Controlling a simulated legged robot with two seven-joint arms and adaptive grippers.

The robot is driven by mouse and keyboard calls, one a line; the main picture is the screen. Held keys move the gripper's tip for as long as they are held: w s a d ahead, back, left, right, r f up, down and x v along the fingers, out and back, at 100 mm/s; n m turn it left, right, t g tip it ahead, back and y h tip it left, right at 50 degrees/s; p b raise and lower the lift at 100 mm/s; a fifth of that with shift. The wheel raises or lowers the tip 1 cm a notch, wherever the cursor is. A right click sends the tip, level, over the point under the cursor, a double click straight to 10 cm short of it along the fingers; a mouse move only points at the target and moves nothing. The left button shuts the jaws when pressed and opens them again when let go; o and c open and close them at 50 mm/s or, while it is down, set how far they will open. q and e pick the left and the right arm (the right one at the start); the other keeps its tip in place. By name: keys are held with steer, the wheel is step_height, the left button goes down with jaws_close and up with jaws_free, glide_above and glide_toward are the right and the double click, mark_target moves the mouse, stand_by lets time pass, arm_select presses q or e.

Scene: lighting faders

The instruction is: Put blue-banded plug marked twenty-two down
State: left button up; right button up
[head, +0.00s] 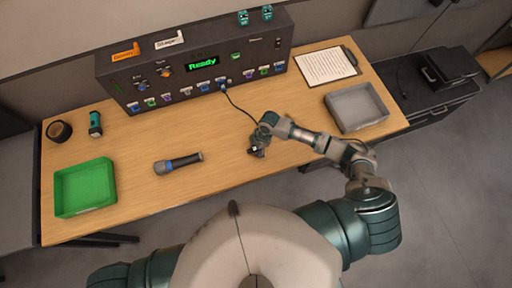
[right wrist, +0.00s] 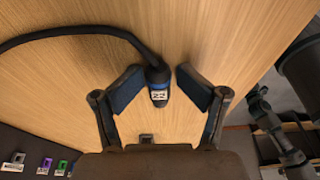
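The blue-banded plug (right wrist: 159,88) marked 22 is in the right wrist view, at the end of a black cable (right wrist: 70,30). It sits between the spread fingers of my right gripper (right wrist: 162,72), with a gap visible at least on the right side. The fingers look open and not closed on it. Whether the plug rests on the wood or is slightly above it, I cannot tell. In the head view my right gripper (head: 257,150) is low over the table's middle right and hides the plug; the cable (head: 241,107) runs from there to the console. My left gripper is out of view.
The console (head: 200,62) with a green "Ready" display stands along the table's back. A grey tray (head: 357,107) and clipboard (head: 327,66) are on the right. Bare table (head: 210,200) lies in front.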

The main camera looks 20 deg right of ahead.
steer(key=shift+d, duration=0.2)
steer(key=shift+r, duration=0.55)
steer(key=v, duration=1.2)
steer(key=shift+r, duration=0.25)
